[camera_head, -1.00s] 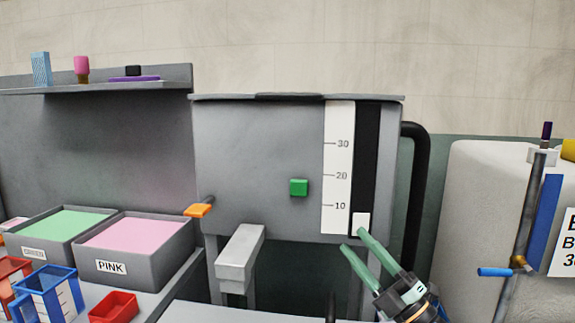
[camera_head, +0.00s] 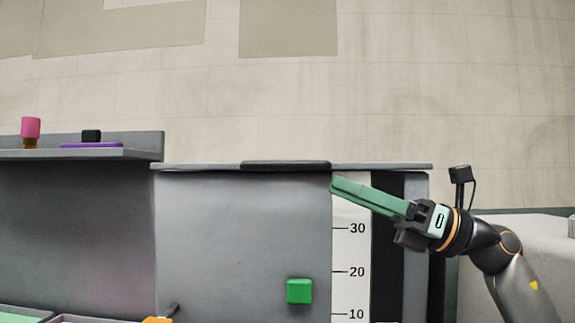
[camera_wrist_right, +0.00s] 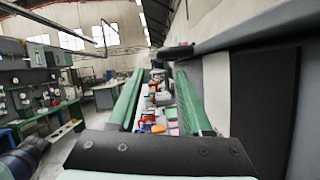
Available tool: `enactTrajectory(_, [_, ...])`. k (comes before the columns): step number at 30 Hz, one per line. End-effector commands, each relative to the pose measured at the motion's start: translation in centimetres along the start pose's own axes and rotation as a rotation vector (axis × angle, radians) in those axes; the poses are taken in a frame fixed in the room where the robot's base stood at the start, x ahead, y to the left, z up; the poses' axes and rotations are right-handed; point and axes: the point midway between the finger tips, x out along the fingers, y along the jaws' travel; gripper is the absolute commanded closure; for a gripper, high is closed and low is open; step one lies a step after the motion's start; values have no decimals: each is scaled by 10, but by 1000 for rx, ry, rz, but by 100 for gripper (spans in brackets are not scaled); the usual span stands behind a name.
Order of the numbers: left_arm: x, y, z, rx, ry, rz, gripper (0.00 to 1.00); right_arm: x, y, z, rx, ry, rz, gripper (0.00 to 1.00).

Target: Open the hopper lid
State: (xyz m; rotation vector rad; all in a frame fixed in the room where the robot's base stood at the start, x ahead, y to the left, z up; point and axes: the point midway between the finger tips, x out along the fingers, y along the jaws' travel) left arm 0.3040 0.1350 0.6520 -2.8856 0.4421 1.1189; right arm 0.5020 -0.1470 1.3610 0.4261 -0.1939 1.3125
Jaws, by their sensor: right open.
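The grey hopper (camera_head: 240,230) fills the middle of the head view. Its flat lid (camera_head: 200,167) lies level along the top, closed. A dark handle strip (camera_head: 286,165) sits at the lid's front edge. My right gripper (camera_head: 333,185) comes in from the right, with its green fingers just below the lid's edge, near the right end of the dark strip. In the right wrist view its two fingers (camera_wrist_right: 155,95) stand apart with nothing held between them. I cannot tell whether the fingers touch the lid. My left gripper is not in view.
A green button (camera_head: 299,291) and a white level scale (camera_head: 350,250) are on the hopper's front. A shelf (camera_head: 80,153) with a pink bottle (camera_head: 31,128) and a black-and-purple item (camera_head: 91,136) stands at left. The wall area above the lid is clear.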

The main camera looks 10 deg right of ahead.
Motion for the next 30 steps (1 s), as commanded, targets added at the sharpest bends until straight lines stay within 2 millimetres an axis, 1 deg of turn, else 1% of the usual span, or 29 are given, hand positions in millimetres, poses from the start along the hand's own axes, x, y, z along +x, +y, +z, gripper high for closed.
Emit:
enactTrajectory(1, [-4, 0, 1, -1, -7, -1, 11, 13, 1, 2, 1, -1, 4, 50])
enactTrajectory(6, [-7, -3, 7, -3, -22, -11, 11, 49, 2, 2, 1, 0, 4, 50])
enactTrajectory(9, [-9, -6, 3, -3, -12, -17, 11, 67, 1, 2, 2, -2, 3, 50])
enactTrajectory(12, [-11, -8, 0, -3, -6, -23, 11, 80, 1, 2, 2, -2, 2, 50])
enactTrajectory(15, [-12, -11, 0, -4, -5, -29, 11, 89, 0, 1, 3, -3, 1, 50])
enactTrajectory(18, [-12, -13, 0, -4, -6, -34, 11, 93, 0, 1, 2, -2, 0, 50])
enactTrajectory(26, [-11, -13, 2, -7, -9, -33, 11, 94, 0, 0, 2, -2, -1, 50])
enactTrajectory(28, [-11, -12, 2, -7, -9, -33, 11, 94, 0, 0, 2, -2, -1, 56])
enactTrajectory(30, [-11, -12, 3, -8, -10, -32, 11, 94, 0, 0, 2, -2, 0, 64])
